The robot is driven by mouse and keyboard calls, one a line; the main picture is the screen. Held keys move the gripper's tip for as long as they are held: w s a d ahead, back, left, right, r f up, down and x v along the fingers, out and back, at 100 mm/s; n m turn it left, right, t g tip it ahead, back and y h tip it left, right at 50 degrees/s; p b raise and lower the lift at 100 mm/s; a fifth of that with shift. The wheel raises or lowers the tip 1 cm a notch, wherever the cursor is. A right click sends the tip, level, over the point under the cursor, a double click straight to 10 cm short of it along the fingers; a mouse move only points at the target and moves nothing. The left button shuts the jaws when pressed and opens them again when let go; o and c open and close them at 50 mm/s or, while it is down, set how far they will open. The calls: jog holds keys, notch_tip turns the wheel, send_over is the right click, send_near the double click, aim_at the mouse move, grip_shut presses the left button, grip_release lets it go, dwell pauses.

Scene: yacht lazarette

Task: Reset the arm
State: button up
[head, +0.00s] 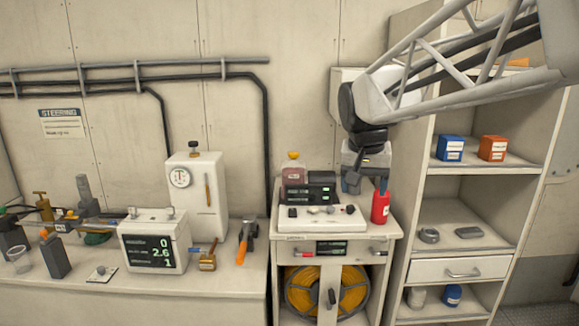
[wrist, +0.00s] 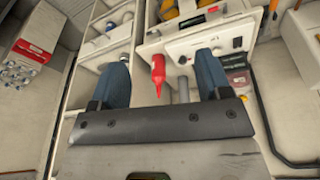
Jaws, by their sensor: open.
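My gripper (head: 366,184) hangs pointing down beside the tall shelf, above the right end of the small cabinet. In the wrist view my gripper (wrist: 161,62) shows two blue fingers spread wide apart with nothing held between them. A red bottle (head: 380,208) stands on the right end of the cabinet top, just below my gripper. It also shows in the wrist view (wrist: 158,73), in the gap between the fingers but beyond them. I cannot tell the exact distance from fingertips to bottle.
The tall shelf (head: 425,205) on the right holds a blue box (head: 450,148) and an orange box (head: 492,148). The small cabinet (head: 297,251) carries a control panel and a yellow hose reel (head: 298,293). A bench (head: 215,285) with several tools stands left. Open air lies above the bench.

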jog(key=s+d+f+n, duration=0.1)
jog(key=s+f, duration=0.6)
jog(key=s, duration=0.6)
jog(key=s+d+f+n, duration=0.1)
jog(key=s+f, duration=0.6)
jog(key=s, duration=0.7)
jog(key=shift+d+f+n+y, duration=0.15)
jog(key=shift+d+n+y, duration=0.2)
jog(key=shift+n+y, duration=0.05)
